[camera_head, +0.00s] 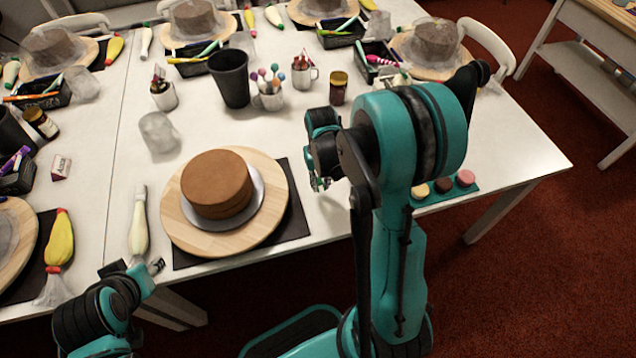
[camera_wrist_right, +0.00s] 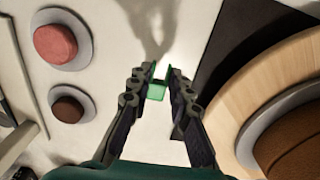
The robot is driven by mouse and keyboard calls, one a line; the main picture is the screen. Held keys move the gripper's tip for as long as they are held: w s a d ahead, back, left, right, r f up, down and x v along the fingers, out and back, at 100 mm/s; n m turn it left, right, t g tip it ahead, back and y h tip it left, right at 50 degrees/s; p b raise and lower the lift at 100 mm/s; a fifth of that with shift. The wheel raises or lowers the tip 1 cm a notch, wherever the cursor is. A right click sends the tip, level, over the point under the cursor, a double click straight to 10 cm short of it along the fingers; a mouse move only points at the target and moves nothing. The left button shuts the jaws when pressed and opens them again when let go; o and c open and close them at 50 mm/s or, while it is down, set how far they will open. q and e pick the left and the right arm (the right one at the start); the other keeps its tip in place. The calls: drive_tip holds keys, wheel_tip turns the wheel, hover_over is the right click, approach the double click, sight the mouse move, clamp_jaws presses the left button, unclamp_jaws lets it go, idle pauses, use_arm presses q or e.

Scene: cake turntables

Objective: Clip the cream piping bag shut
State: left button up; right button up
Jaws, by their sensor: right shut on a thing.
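The cream piping bag (camera_head: 138,228) lies on the white table, left of the wooden turntable, with its narrow tip pointing to the back. My left gripper (camera_head: 136,266) is at the front table edge by the bag's near end; its fingers look apart, and whether they touch the bag cannot be told. My right gripper (camera_head: 319,184) is right of the turntable, pointing down over the table. In the right wrist view its fingers (camera_wrist_right: 154,88) are shut on a small green clip (camera_wrist_right: 156,91). In the head view the clip is barely visible.
A brown cake (camera_head: 217,183) stands on the wooden turntable (camera_head: 180,226) over a black mat (camera_head: 297,222). Coloured rounds (camera_head: 465,178) lie on a teal mat at right.

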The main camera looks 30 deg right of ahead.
use_arm(q)
wheel_tip(320, 180, up, 8)
drive_tip(key=p, duration=0.7)
drive_tip(key=shift+p, duration=0.3)
use_arm(e)
drive_tip(key=s+d+r, duration=0.2)
drive_tip(key=s+r, duration=0.8)
drive_tip(key=r, duration=0.1)
drive_tip(key=shift+s+d, duration=0.2)
drive_tip(key=shift+d, duration=0.15)
drive_tip(key=shift+r, duration=0.1)
